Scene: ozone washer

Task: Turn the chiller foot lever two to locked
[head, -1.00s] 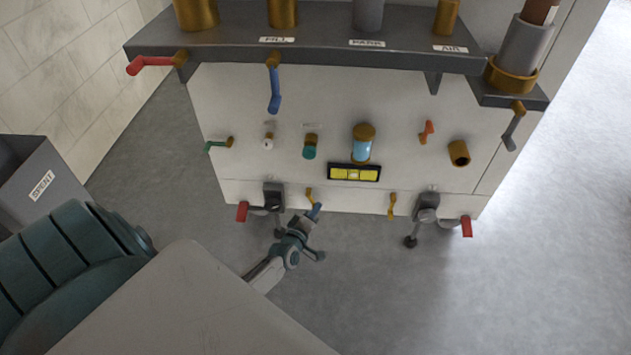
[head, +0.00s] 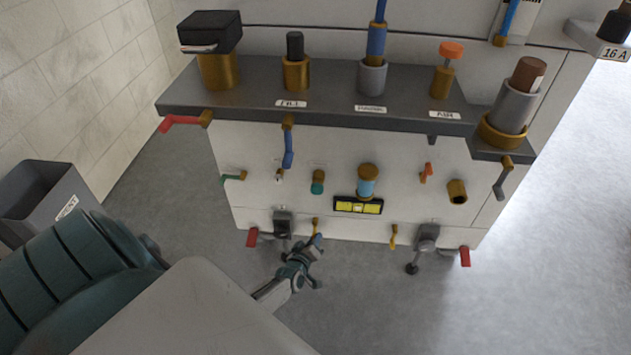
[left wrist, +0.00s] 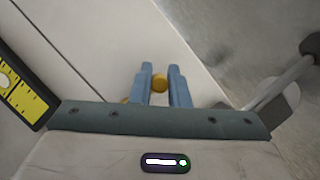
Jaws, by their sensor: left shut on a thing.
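My left gripper (head: 317,243) is at the lower front of the white machine. Its blue fingers (left wrist: 162,86) are shut on a small yellow-brass lever (left wrist: 159,82), which also shows in the head view (head: 315,225). The fingers hide part of it. A second yellow lever (head: 394,236) hangs to the right, apart from the gripper. Red-handled levers stand beside the left foot (head: 252,237) and the right foot (head: 465,256). I see no locked marking on these levers. My right gripper is not in view.
A yellow level (head: 357,205) sits above the levers on the panel. A dark shelf (head: 330,110) with brass holders and side handles juts out above. A grey bin (head: 45,190) stands at the left. The grey floor on the right is clear.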

